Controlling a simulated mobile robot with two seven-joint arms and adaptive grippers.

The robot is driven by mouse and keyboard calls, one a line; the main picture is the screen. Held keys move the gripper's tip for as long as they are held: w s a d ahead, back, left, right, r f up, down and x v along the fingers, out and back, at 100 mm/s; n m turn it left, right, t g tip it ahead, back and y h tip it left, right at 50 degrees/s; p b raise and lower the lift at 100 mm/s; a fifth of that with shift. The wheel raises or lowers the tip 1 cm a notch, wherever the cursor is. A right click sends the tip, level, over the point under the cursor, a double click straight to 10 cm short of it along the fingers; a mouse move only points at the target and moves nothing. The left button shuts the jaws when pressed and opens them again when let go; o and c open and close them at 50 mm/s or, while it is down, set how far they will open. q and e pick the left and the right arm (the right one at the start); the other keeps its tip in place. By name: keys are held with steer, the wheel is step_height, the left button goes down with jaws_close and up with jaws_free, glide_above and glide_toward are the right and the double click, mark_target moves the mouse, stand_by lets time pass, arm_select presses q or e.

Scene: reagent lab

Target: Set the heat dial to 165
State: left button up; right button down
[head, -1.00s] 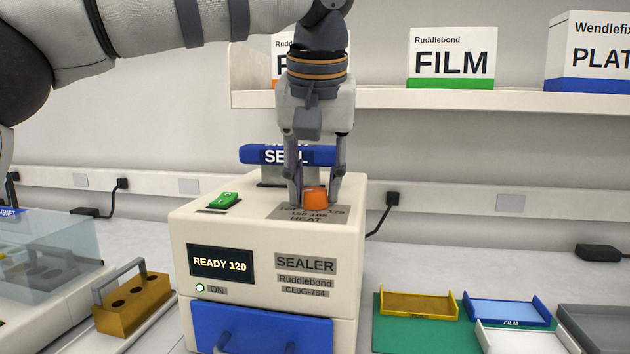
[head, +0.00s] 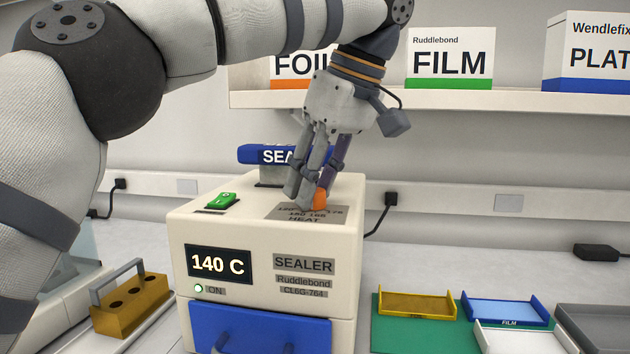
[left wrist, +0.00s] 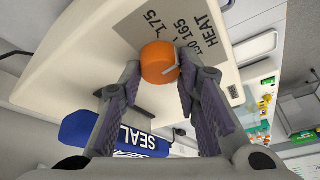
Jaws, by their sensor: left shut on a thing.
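The cream sealer (head: 275,230) stands on the bench. Its display (head: 219,263) reads "140 C". The orange heat dial (head: 320,199) is on its top, partly hidden by my left gripper (head: 308,198), which comes down over it at a tilt. In the left wrist view the dial (left wrist: 159,63) sits between the fingertips, and a pale pointer line shows on it. My left gripper is shut on the dial. The printed heat scale (left wrist: 185,35) shows 150, 165 and 175; its other marks are hidden or unclear. My right gripper is not in view.
A green switch (head: 221,201) and a blue SEAL bar (head: 265,155) are also on the sealer, close to my gripper. A shelf (head: 420,99) with boxes runs behind. A brown block (head: 130,305) stands left; coloured trays (head: 417,303) lie right.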

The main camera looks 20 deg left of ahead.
arm_select(q)
steer(key=shift+f+n+g, duration=0.1)
steer(key=shift+n+g, duration=0.3)
steer(key=shift+n, duration=0.6)
steer(key=o, duration=1.1)
steer(key=shift+o, duration=0.2)
